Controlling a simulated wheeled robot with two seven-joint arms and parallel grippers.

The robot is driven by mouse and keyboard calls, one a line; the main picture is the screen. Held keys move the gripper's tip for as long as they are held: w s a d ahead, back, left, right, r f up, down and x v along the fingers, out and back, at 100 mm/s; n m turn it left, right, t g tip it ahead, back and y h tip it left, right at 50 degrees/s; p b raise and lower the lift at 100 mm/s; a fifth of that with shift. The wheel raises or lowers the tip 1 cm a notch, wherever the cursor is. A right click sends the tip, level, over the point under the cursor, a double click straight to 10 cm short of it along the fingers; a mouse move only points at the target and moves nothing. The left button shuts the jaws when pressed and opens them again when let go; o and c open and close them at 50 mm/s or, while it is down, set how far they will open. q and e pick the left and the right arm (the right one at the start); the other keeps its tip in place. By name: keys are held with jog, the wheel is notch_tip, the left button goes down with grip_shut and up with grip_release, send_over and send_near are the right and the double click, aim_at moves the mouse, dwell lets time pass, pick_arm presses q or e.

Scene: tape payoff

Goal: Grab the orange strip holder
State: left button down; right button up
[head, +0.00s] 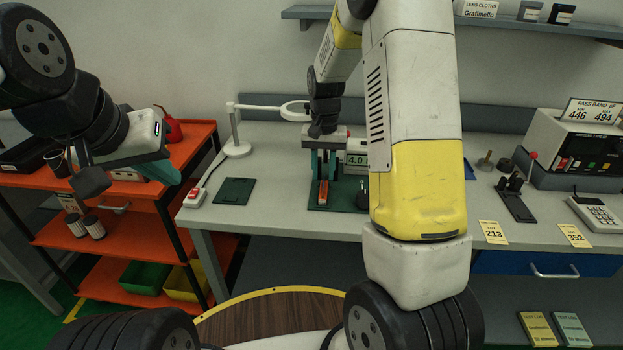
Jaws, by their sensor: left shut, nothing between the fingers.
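The orange strip holder (323,193) is a small upright orange piece on a dark green mat (344,203) on the bench. My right gripper (322,176) points down over it, with its teal fingers apart. The fingertips are at or just above the holder's top; I cannot tell whether they touch it. My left gripper (157,169) is shut and empty, in the air at the left in front of the orange shelf cart, far from the holder. My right arm hides part of the bench to the right of the holder.
An orange shelf cart (145,190) stands at the left. Instruments (575,145) occupy the bench's right end.

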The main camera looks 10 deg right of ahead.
aim_at(324, 188)
notch_tip(324, 188, down, 4)
jog(key=shift+d+r, duration=0.1)
jog(key=shift+r, duration=0.1)
grip_shut()
dwell(1.4)
